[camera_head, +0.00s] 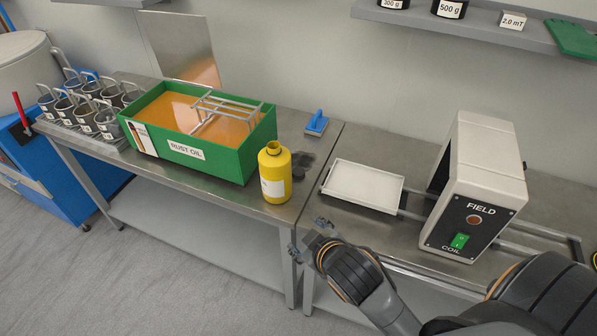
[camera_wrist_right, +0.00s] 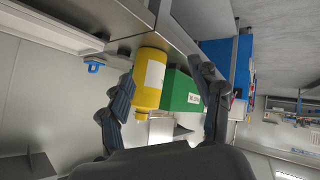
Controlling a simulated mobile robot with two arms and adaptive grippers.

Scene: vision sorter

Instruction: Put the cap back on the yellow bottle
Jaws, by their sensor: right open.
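The yellow bottle (camera_head: 275,172) stands upright near the front right corner of the left steel table, its narrow neck at the top without a cap. It also shows upside down in the right wrist view (camera_wrist_right: 150,80). I see no loose cap in either view. My right gripper (camera_head: 307,238) is open and empty, to the right of the bottle and nearer to me, by the table's front edge. In the right wrist view its fingers (camera_wrist_right: 160,75) stand apart, with the bottle seen between them at a distance. My left gripper is not in view.
A green rust oil tank (camera_head: 238,163) stands left of the bottle. A blue-handled tool (camera_head: 317,122) lies behind it. A white tray (camera_head: 363,203) and the field coil box (camera_head: 470,190) are to the right. Several small buckets (camera_head: 84,118) stand far left.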

